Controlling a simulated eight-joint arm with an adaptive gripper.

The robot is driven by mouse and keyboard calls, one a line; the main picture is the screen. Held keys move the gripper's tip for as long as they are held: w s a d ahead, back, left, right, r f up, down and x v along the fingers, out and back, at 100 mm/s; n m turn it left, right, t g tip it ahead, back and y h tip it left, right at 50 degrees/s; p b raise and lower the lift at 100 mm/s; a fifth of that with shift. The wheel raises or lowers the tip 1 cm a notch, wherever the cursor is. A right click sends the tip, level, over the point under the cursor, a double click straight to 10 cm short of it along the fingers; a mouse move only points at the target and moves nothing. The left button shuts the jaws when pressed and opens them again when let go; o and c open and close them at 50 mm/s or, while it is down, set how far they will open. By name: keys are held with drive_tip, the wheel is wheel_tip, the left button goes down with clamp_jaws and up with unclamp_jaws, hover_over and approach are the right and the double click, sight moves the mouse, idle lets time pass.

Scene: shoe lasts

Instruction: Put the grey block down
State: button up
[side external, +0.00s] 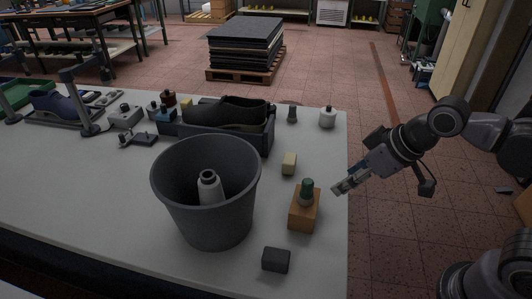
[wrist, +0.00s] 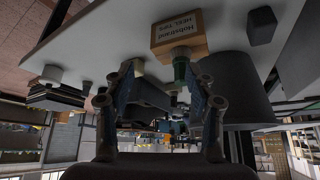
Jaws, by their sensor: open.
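The grey block (side external: 276,260) is small, dark and rounded at its edges. It rests on the white table near the front right corner, in front of the large bin. In the wrist view, which looks upside down, the grey block (wrist: 261,25) shows at the upper right on the table.
A labelled wooden block (side external: 304,210) with a green-topped piece (side external: 307,190) stands closest to my gripper. A grey bin (side external: 208,225) holding a pale cylinder stands left of it. A yellowish block (side external: 289,163) and a dark tray with a shoe last (side external: 225,113) are farther back.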

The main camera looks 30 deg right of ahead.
drive_tip(key=d+m+t+h, duration=0.1)
drive_tip(key=d+m, duration=0.2)
drive_tip(key=d, duration=0.5)
drive_tip(key=shift+s+f+h, duration=0.2)
drive_tip(key=shift+s+h, duration=0.1)
drive_tip(key=shift+h, duration=0.1)
idle(0.5)
